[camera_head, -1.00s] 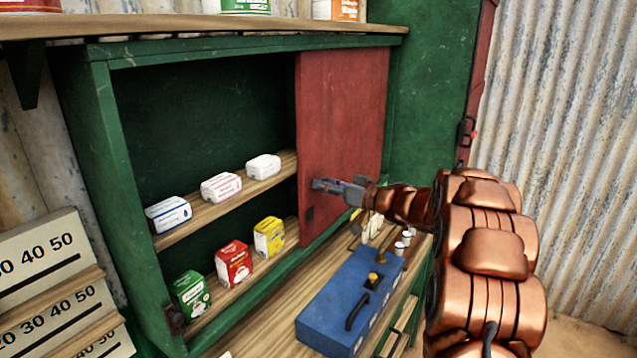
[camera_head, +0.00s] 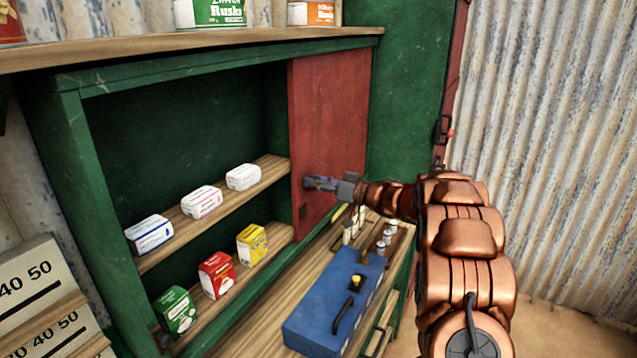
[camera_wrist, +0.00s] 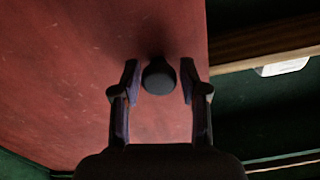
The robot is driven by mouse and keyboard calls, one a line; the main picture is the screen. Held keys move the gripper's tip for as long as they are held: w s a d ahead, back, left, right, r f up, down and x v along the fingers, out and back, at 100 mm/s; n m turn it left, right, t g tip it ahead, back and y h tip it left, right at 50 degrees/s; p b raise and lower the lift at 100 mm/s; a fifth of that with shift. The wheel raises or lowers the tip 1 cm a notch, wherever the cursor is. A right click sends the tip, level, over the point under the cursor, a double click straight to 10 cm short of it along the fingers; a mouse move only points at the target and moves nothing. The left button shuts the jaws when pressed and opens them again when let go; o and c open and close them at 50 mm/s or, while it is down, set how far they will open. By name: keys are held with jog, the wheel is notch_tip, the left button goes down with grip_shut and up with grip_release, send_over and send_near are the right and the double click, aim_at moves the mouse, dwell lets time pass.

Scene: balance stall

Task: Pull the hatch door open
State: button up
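The red hatch door (camera_head: 335,112) covers the right part of the green cabinet (camera_head: 76,160). The left part is uncovered, so its shelves show. My gripper (camera_head: 312,183) is at the front of the door, near its left edge. In the wrist view, the red door face (camera_wrist: 75,70) fills the left and middle, and a round dark knob (camera_wrist: 159,76) sits between the two fingertips of my gripper (camera_wrist: 158,85). The fingers are apart, with a narrow gap on each side of the knob. In the head view the knob is hidden by my gripper.
White packets (camera_head: 201,201) and small coloured boxes (camera_head: 217,274) stand on the cabinet shelves. A blue case (camera_head: 331,303) lies on the wooden counter below the door, with small bottles (camera_head: 385,244) behind it. A wooden shelf (camera_head: 200,47) runs above. Corrugated wall (camera_head: 550,130) is at right.

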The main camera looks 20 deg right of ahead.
jog(key=shift+o, duration=1.1)
jog(key=v, duration=1.2)
